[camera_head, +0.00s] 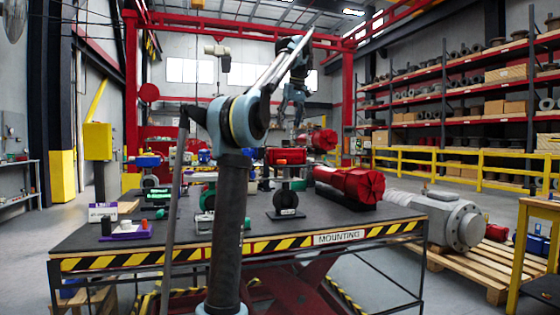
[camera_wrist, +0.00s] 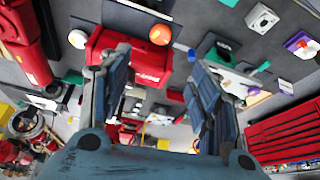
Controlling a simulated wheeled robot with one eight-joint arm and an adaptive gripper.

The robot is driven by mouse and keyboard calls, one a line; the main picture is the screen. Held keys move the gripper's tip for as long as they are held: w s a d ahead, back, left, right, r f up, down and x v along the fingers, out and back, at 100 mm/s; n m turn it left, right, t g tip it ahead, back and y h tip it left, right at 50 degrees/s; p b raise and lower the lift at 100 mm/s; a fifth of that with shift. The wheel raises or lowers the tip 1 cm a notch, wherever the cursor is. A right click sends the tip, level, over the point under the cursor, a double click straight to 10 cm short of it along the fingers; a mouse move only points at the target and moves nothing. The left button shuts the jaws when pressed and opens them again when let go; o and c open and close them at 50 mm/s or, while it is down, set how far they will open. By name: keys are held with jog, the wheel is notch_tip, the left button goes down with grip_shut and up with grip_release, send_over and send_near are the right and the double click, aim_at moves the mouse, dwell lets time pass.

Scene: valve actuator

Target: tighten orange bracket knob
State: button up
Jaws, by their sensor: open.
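A round orange knob (camera_wrist: 160,34) shows in the wrist view, at the upper right edge of a red box-shaped actuator (camera_wrist: 150,72). My left finger hides part of the red actuator.
The dark mounting table (camera_head: 110,240) has a yellow-black striped edge. A large red cylinder (camera_head: 348,184) lies right of the valve. A purple-based part (camera_head: 125,231) sits at the left. Several other valve parts crowd the table's back. The table's front strip is partly clear.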

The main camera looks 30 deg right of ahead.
aim_at(281, 163)
jog(key=x, duration=1.7)
jog(key=c, duration=1.1)
